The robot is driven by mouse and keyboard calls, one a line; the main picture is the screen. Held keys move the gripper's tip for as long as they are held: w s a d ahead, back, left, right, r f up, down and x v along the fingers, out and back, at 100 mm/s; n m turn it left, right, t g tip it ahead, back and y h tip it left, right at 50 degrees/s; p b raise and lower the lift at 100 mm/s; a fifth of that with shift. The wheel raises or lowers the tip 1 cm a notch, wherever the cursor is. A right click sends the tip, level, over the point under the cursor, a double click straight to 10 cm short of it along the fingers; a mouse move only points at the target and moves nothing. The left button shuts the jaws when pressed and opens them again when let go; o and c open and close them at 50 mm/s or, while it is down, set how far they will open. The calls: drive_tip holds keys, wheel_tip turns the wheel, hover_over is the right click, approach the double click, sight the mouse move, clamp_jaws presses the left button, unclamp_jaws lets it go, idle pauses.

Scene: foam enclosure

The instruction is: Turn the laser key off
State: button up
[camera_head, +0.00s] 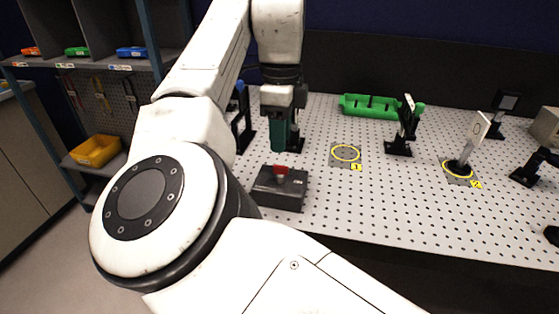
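A dark grey box (280,190) sits near the front edge of the perforated table. A small red part (281,170), which looks like the key, stands on its top. My gripper (283,148) points down above and just behind the box in the picture. A teal and black shape shows at the end of my arm. I cannot tell how much of it is fingers, whether they are open or shut, or whether they touch the red part.
A green rack (380,106) lies at the back. Black optic mounts (400,147) stand right of the box. Yellow rings mark spots 1 (345,153) and 2, with a tilted mount (470,145) on spot 2. Shelves with a yellow bin (95,151) stand left.

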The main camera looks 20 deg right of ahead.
sight(281, 166)
wheel_tip(281, 166, down, 7)
drive_tip(key=shift+r, duration=0.15)
drive_tip(key=shift+c, duration=0.4)
clamp_jaws()
